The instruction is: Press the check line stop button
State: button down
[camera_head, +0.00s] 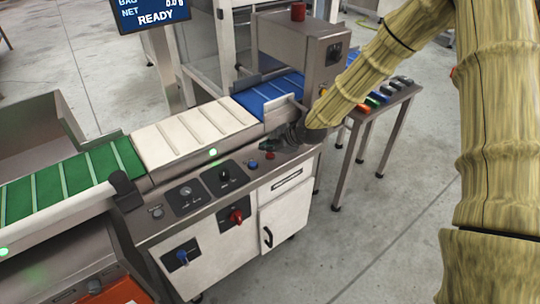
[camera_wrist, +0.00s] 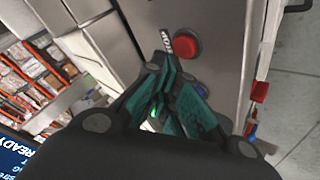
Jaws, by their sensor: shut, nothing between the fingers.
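The red stop button (camera_wrist: 187,46) is a round red cap beside a black STOP label (camera_wrist: 167,41) in the wrist view. In the head view it is the small red button (camera_head: 270,156) on the steel ledge of the weigher cabinet. My gripper (camera_wrist: 165,68) is shut and empty. Its fingertips appear close to the button, beside the label; I cannot tell whether they touch. In the head view my gripper (camera_head: 270,145) is low over the ledge, just behind the red button. A blue button (camera_wrist: 202,88) sits next to the red one and also shows in the head view (camera_head: 253,164).
Black dial panels (camera_head: 225,176) lie left along the ledge. A red knob (camera_head: 236,216) and a blue knob (camera_head: 182,257) project from the cabinet front. The white belt (camera_head: 195,133) and a steel housing (camera_head: 310,65) stand behind. Open floor (camera_head: 385,235) lies right.

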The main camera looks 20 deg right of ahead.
aim_at(268, 156)
jog(key=shift+f, duration=0.25)
jog(key=shift+f, duration=0.2)
jog(key=shift+f+b, duration=0.3)
jog(key=shift+f, duration=0.1)
dwell(1.1)
jog(key=shift+r, duration=0.1)
jog(key=shift+r+p, duration=0.65)
jog(key=shift+r, duration=0.1)
jog(key=shift+r+p, duration=1.75)
jog(key=shift+r, duration=0.8)
